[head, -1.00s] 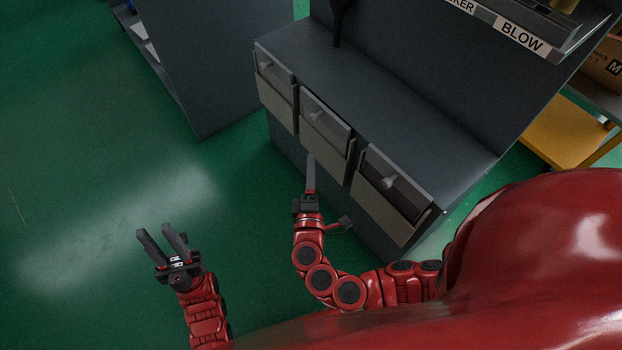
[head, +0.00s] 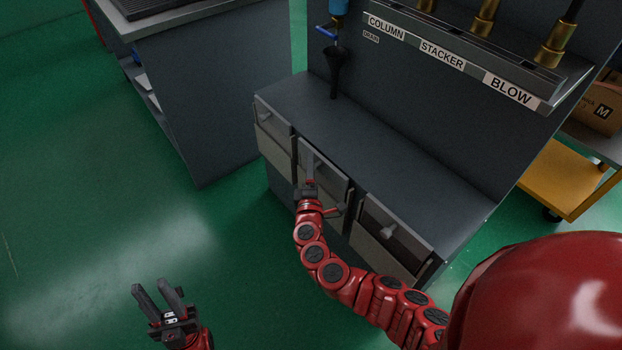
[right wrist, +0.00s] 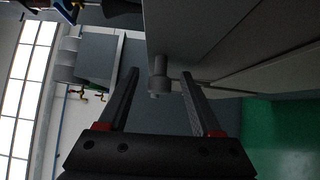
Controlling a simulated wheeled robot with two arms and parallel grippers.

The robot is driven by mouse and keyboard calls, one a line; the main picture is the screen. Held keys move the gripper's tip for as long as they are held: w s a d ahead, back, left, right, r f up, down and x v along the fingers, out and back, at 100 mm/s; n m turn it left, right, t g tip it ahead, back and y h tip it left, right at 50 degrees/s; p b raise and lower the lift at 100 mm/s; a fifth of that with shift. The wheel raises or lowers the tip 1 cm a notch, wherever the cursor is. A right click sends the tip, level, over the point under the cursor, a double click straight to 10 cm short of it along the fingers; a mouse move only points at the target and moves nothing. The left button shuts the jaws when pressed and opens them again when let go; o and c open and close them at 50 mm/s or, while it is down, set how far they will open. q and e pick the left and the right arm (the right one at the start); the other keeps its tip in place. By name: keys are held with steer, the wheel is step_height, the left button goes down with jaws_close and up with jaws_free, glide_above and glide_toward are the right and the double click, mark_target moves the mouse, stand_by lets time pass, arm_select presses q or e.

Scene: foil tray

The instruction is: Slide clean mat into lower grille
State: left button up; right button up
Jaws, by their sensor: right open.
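My right gripper (head: 312,158) is in front of the middle drawer (head: 330,178) of a grey cabinet. In the right wrist view its two fingers (right wrist: 160,76) are apart, with a small grey knob (right wrist: 160,78) showing between them near the tips. I cannot tell whether they touch it. My left gripper (head: 155,287) is open and empty, low over the green floor and well away from the cabinet. I see no clean mat and no lower grille that I can make out.
A left drawer (head: 273,128) and a right drawer (head: 387,238) flank the middle one. A funnel (head: 335,70) stands over the cabinet top (head: 390,135). A grey bench (head: 215,60) is at the left, a yellow cart (head: 565,180) at the right. The left floor is clear.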

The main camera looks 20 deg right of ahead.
steer(key=shift+w+d, duration=0.1)
jaws_close()
stand_by(0.3)
steer(key=shift+r, duration=0.15)
steer(key=shift+r+p, duration=2.1)
steer(key=shift+r, duration=0.8)
step_height(320, 180, up, 19)
steer(key=p, duration=1.4)
